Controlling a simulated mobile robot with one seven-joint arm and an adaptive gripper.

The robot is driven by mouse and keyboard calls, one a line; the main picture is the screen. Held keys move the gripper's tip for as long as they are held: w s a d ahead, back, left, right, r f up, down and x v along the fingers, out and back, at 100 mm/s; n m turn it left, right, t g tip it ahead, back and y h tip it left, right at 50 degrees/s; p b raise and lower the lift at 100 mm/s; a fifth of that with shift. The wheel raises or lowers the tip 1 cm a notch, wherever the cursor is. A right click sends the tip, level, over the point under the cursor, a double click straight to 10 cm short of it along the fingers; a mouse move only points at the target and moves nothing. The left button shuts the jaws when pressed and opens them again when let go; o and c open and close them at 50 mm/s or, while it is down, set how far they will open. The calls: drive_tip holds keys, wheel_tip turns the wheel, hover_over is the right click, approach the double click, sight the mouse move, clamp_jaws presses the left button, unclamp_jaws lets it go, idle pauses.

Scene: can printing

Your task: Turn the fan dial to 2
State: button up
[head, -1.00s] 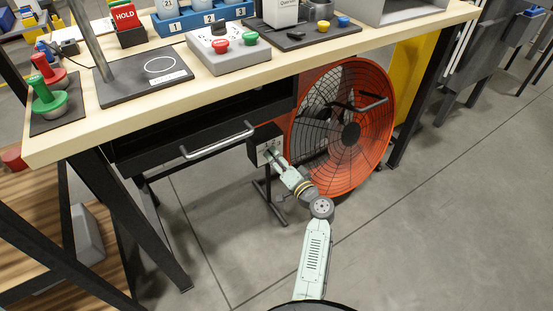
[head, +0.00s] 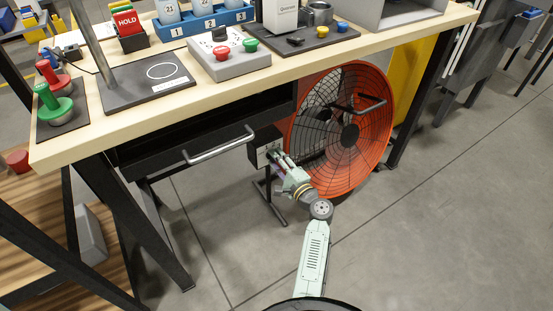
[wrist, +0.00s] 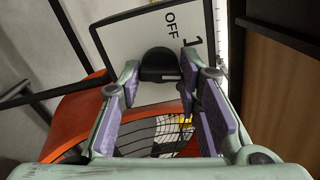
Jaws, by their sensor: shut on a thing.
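The fan dial (wrist: 160,64) is a black knob on a white panel (wrist: 152,28) in the wrist view. The panel carries the labels "OFF" and "1", which appear turned sideways. My gripper (wrist: 159,80) has its purple-padded fingers on either side of the knob and is shut on it. The 2 mark and the knob's pointer cannot be made out. In the head view, my gripper (head: 281,160) reaches the dark control box (head: 264,145) on a stand beside the orange fan (head: 375,150); the dial is hidden there.
The workbench (head: 330,60) overhangs the control box and fan. A black drawer with a metal handle (head: 218,147) is just left of the box. A yellow panel (head: 412,80) stands behind the fan at right. The floor in front is clear.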

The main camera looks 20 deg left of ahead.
drive_tip(key=shift+m, duration=0.6)
drive_tip(key=o, duration=1.1)
drive_tip(key=shift+o, duration=0.2)
drive_tip(key=shift+s+d, duration=0.1)
drive_tip(key=v, duration=1.1)
drive_tip(key=shift+s+d, duration=0.3)
